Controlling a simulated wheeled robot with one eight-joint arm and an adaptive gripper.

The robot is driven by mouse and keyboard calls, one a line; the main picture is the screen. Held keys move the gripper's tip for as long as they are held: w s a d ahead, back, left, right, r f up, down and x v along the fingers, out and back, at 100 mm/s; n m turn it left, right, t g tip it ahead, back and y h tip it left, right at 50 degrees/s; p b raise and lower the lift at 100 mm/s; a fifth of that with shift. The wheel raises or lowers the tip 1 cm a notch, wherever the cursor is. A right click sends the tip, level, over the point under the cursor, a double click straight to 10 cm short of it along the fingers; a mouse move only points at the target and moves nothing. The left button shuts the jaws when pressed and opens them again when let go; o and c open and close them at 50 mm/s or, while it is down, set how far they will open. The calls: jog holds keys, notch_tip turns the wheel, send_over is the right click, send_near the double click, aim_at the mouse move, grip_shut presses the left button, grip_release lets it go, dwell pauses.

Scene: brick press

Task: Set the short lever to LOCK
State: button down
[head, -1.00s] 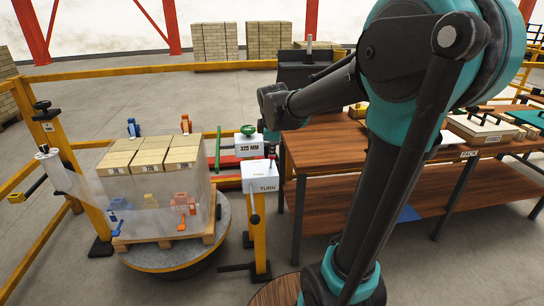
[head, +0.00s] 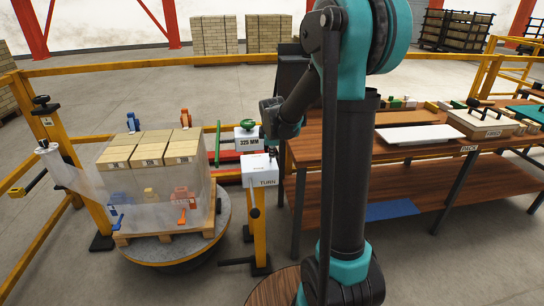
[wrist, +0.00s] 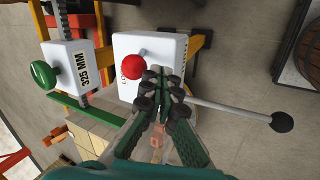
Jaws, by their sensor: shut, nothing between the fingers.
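Dark lettering beside the knob is only partly legible. In the head view my gripper (head: 272,153) is just above the box (head: 260,172), whose front reads TURN. I cannot tell whether it touches anything.
A longer rod with a black ball (wrist: 282,122) extends from beside the box. A box marked 325 MM (head: 249,140) with a green knob stands behind. A wrapped brick pallet (head: 155,190) sits on a turntable at left. A wooden workbench (head: 420,160) is at right.

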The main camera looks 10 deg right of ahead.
jog(key=shift+w+r, duration=0.1)
jog(key=shift+w, duration=0.25)
jog(key=shift+w+r+g, duration=0.15)
jog(key=shift+w+g, duration=0.05)
jog(key=shift+g, duration=0.2)
jog(key=shift+w, duration=0.1)
jog(key=w+r+g, duration=0.1)
jog(key=w+g, duration=0.2)
jog(key=w, duration=0.7)
jog(key=shift+w+r+g, duration=0.25)
jog(key=shift+r+g, duration=0.05)
jog(key=shift+r, duration=0.1)
dwell(0.3)
dwell(0.4)
